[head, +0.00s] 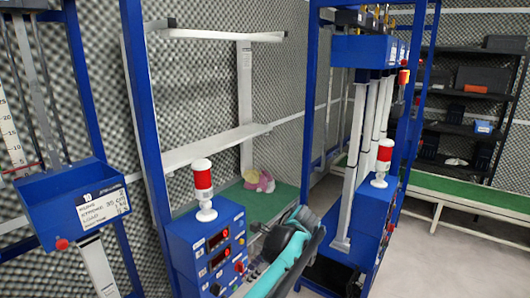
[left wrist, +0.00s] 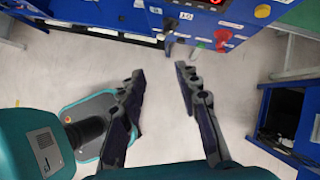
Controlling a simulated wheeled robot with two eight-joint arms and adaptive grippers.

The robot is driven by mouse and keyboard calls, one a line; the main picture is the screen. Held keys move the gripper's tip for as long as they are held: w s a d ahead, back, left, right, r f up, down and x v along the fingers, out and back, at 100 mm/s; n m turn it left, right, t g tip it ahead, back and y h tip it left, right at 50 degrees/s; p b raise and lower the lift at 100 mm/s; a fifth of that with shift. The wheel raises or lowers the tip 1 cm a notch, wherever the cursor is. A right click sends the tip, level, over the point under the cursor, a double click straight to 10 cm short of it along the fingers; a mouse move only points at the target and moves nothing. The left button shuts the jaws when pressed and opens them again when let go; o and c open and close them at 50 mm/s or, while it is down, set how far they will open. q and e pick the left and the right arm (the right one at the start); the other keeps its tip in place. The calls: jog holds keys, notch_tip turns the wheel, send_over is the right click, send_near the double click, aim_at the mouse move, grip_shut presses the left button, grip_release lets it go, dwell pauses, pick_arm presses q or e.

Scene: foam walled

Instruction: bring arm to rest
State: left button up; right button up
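My left arm (head: 290,262) is teal and dark grey and reaches up from the bottom middle of the head view, in front of the blue rack. Its gripper is mostly hidden by the wrist there. In the left wrist view the left gripper (left wrist: 160,72) has its two dark fingers spread apart, with only pale floor between them. It holds nothing. The fingertips point toward the lower front of a blue control unit (left wrist: 212,18), apart from it as far as I can tell. My right gripper is in neither view.
A blue control box with a red-white beacon (head: 202,180) stands close left of the arm. A pink and yellow toy (head: 259,181) lies on the rack's green shelf (head: 225,193). A second blue rack (head: 350,262) stands close right. Open floor (head: 450,262) lies farther right.

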pick_arm(q)
jog(key=s+a+n+t+h, duration=0.1)
jog(key=s+a+n+h, duration=0.2)
jog(key=s+a+n, duration=0.5)
jog(key=s+a+n+t+h, duration=0.2)
jog(key=s+a+n, duration=0.35)
jog(key=s, duration=0.55)
jog(key=s+f+n+t+h, duration=0.1)
jog(key=s+f+n+t, duration=0.1)
jog(key=s+f+n, duration=0.2)
jog(key=s+n, duration=0.2)
jog(key=shift+s+a+n, duration=0.2)
jog(key=shift+a+n, duration=0.15)
